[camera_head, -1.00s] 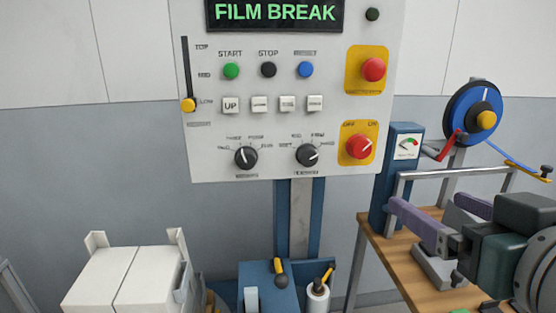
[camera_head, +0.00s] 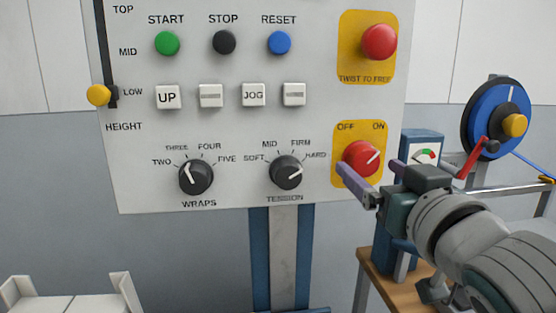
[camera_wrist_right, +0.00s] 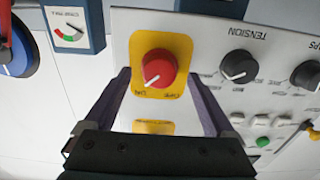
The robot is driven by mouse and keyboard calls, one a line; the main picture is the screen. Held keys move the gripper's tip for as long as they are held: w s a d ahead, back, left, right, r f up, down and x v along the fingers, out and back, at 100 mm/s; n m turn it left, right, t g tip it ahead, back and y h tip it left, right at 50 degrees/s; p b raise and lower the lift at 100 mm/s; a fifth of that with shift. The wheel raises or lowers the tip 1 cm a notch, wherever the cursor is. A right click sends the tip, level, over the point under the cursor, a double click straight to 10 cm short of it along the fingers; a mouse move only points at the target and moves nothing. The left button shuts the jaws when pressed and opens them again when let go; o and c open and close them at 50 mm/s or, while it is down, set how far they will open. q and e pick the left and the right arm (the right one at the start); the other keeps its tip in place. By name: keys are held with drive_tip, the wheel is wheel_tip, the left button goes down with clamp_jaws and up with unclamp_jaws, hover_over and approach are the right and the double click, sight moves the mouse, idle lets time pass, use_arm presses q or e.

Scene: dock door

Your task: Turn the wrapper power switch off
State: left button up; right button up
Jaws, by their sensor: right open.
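The wrapper power switch (camera_head: 360,157) is a red rotary knob on a yellow plate (camera_head: 341,130) marked OFF and ON, at the lower right of the control panel. Its white pointer aims up and right, to ON. It also shows, upside down, in the right wrist view (camera_wrist_right: 158,69), with the pointer toward the ON mark. My right gripper (camera_head: 368,174) is open, its two purple fingers in front of the plate. In the wrist view the fingers (camera_wrist_right: 157,84) spread on either side of the knob, and nothing is between them and gripped. My left gripper is out of view.
The tension dial (camera_head: 286,173) and wraps dial (camera_head: 196,177) sit left of the switch. A red stop button (camera_head: 379,42) is above it. A blue gauge post (camera_head: 422,145) and a bench with a blue reel (camera_head: 485,118) stand at the right.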

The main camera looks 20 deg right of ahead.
drive_tip(key=shift+x, duration=1)
drive_tip(key=c, duration=1.4)
